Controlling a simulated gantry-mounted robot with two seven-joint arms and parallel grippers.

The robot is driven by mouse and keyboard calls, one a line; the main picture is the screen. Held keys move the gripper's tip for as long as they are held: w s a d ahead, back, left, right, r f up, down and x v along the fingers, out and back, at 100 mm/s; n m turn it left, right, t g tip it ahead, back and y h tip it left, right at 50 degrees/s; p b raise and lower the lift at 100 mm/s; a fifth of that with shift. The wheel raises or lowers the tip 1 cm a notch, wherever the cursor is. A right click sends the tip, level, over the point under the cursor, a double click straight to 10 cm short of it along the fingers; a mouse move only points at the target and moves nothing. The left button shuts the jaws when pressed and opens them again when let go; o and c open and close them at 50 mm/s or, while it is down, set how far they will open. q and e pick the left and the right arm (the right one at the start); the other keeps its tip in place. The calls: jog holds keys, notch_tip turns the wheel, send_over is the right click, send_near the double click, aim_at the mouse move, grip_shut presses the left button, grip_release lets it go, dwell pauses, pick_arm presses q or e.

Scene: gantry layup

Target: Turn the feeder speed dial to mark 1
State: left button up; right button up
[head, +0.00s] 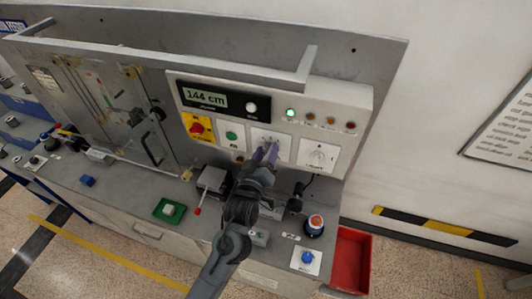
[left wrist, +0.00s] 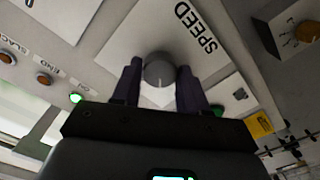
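The feeder speed dial (left wrist: 159,70) is a round grey knob with a white pointer line, on a white plate marked SPEED (left wrist: 196,28). The line points to the bottom of the left wrist view. My left gripper (left wrist: 159,75) has one purple finger on each side of the knob, with no clear gap, and looks shut on it. In the head view my left gripper (head: 265,153) is at the dial's plate (head: 278,141) and hides most of the knob. The marks around the dial are too small or hidden to read. My right gripper is in neither view.
A second dial marked LIGHT (head: 318,154) is to the right. A green button (head: 231,135) and a red knob on yellow (head: 197,128) are to the left. The display (head: 206,97) reads 144 cm. A green tray (head: 169,211) and an orange-topped button (head: 315,222) stand on the bench.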

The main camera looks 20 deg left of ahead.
pick_arm(q)
jog(key=o, duration=0.3)
jog(key=shift+o, duration=0.2)
jog(key=s+b, duration=0.2)
jog(key=s, duration=0.8)
jog(key=shift+s+d, duration=0.3)
jog(key=shift+s, duration=0.1)
jog(key=s+a+f+m+g+p, duration=0.1)
jog(key=s+f+m+g+p, duration=0.2)
jog(key=s, duration=0.5)
jog(key=s+a+f+m+g+p, duration=0.1)
jog(key=s+f+m+g+p, duration=0.2)
jog(key=s+g, duration=0.3)
jog(key=s+a+f+m+g+h+p, duration=0.1)
jog(key=s+g, duration=0.4)
jog(key=s, duration=0.5)
notch_tip(320, 180, down, 2)
jog(key=a+m+p, duration=0.1)
jog(key=m+p, duration=0.1)
jog(key=shift+f+m, duration=0.25)
jog(key=shift+m, duration=0.05)
